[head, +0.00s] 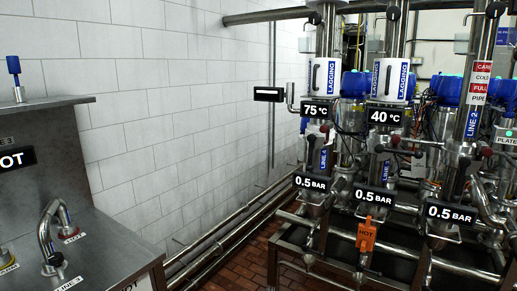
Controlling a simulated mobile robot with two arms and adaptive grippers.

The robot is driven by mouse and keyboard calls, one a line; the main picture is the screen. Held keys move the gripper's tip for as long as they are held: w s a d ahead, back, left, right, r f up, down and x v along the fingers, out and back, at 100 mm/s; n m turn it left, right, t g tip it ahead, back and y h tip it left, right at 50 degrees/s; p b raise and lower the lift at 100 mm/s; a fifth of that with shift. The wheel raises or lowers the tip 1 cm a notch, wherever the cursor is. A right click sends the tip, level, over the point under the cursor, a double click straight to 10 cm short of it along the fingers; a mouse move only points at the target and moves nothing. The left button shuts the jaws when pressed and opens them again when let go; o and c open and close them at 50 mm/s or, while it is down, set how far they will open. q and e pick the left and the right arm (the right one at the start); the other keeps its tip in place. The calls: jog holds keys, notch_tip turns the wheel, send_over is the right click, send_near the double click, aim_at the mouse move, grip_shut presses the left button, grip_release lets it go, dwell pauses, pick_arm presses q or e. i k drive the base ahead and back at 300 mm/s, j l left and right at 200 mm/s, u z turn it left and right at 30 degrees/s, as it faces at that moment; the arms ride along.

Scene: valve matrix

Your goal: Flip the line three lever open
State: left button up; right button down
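Several upright steel pipe lines stand at the right of the head view. A blue label (386,173) on the middle line appears to read LINE 3, though it is small. A red-tipped lever (396,141) sticks out to the right near this line, below the 40 °C display (385,117). A dark knob (379,148) sits just left of it. I cannot tell which of these is the line three lever, or whether its valve is open or shut. Neither of my grippers is in view.
A steel cabinet (70,190) with a blue-handled valve (14,66) and curved taps (50,230) stands at the near left. Low pipes (225,240) run along the tiled wall (170,100). Some brick floor (235,263) is clear between.

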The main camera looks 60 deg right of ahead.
aim_at(379, 148)
jog(key=z, duration=2.65)
